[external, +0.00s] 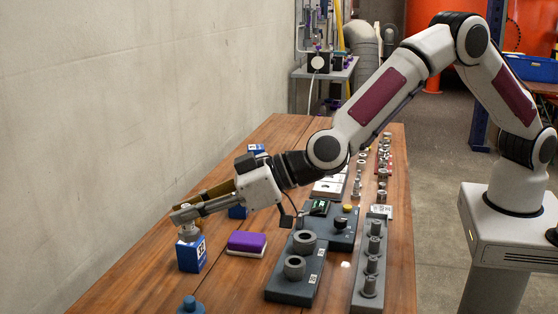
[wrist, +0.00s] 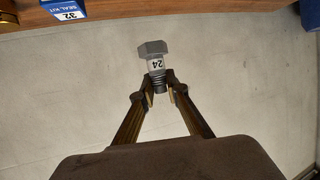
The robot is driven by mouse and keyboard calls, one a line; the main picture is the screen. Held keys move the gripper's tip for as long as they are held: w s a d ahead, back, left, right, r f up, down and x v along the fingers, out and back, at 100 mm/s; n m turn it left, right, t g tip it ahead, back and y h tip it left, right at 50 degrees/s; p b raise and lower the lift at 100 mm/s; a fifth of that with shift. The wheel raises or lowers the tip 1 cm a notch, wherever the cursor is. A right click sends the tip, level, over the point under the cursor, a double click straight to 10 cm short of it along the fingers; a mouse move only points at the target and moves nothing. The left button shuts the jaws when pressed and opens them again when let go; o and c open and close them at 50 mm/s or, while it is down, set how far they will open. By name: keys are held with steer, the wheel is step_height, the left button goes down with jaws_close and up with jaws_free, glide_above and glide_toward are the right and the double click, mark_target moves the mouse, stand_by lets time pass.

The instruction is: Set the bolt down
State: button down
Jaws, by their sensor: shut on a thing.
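The bolt (wrist: 153,50) is grey with a hex head, a white label reading 24 and a dark threaded end. My gripper (wrist: 159,88) is shut on the bolt near its threaded end. In the external view my gripper (external: 184,214) reaches out level toward the left side of the table. The bolt (external: 188,233) hangs at its fingertips, partly covered by them. In that picture it lies just over the top of a blue and white box (external: 191,255); I cannot tell whether they touch.
A purple and white block (external: 246,244) lies right of the box. A grey fixture with two rings (external: 278,287) and a rack of grey cylinders (external: 368,290) stand further right. A blue seal kit box (wrist: 62,8) shows at the wrist view's top edge. Bare wood lies around the purple block.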

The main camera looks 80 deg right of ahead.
mark_target(192, 227)
steer(key=s+a+m+h, duration=0.1)
steer(key=s+a+f+m+h, duration=0.1)
steer(key=shift+a+f+t+h, duration=0.3)
steer(key=shift+a+h, duration=0.1)
steer(key=shift+s+d+f+m+h, duration=0.15)
steer(key=shift+f+m+h, duration=0.15)
steer(key=shift+m, duration=0.2)
steer(key=d+f+m+h, duration=0.2)
steer(key=d+f+h, duration=0.1)
steer(key=d+f, duration=0.1)
steer(key=shift+s+d+f+m, duration=0.15)
steer(key=shift+s+f+m, duration=0.05)
steer(key=shift+s+m, duration=0.1)
steer(key=shift+f, duration=3.15)
